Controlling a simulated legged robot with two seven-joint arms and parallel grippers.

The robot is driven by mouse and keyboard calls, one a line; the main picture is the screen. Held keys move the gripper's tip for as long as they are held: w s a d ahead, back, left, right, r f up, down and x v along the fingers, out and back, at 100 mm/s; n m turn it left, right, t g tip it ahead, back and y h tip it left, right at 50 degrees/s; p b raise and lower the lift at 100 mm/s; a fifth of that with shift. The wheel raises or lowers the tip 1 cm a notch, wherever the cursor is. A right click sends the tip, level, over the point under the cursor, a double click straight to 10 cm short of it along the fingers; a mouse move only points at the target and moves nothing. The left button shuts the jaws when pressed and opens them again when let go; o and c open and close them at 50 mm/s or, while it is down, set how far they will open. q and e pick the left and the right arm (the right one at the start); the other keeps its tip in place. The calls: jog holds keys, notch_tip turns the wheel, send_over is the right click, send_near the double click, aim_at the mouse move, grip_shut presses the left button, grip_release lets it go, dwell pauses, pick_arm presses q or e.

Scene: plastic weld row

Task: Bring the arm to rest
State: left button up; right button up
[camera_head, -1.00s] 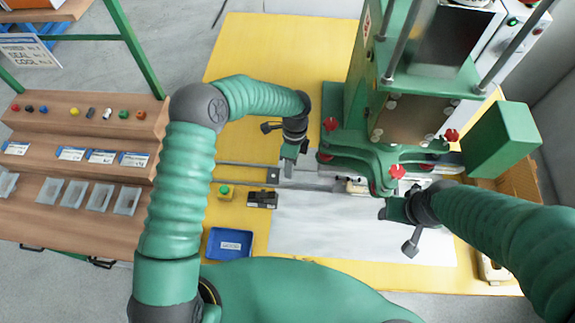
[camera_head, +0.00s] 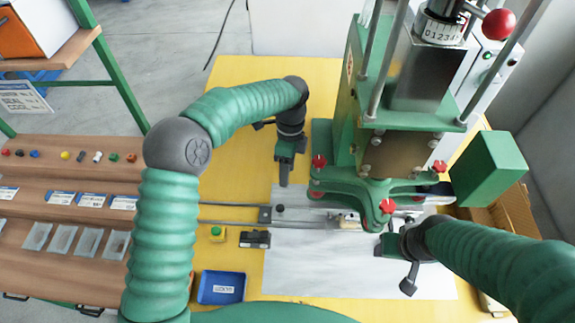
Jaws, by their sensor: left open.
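My left arm arches in from the left over the yellow table. Its gripper (camera_head: 284,176) hangs above the table at the top left edge of the white sheet (camera_head: 310,268), left of the green press machine (camera_head: 375,170). It is open and holds nothing that I can see. My right gripper (camera_head: 385,246) comes in from the right, over the sheet just in front of the press. Its jaws are small and seen side-on, so their opening is unclear.
A wooden shelf rack (camera_head: 60,170) with small coloured parts stands at left. Two rails run toward the press.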

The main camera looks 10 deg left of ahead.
pick_arm(q)
jog(key=shift+w+r, duration=0.25)
jog(key=shift+r, duration=0.75)
jog(key=shift+s, duration=0.1)
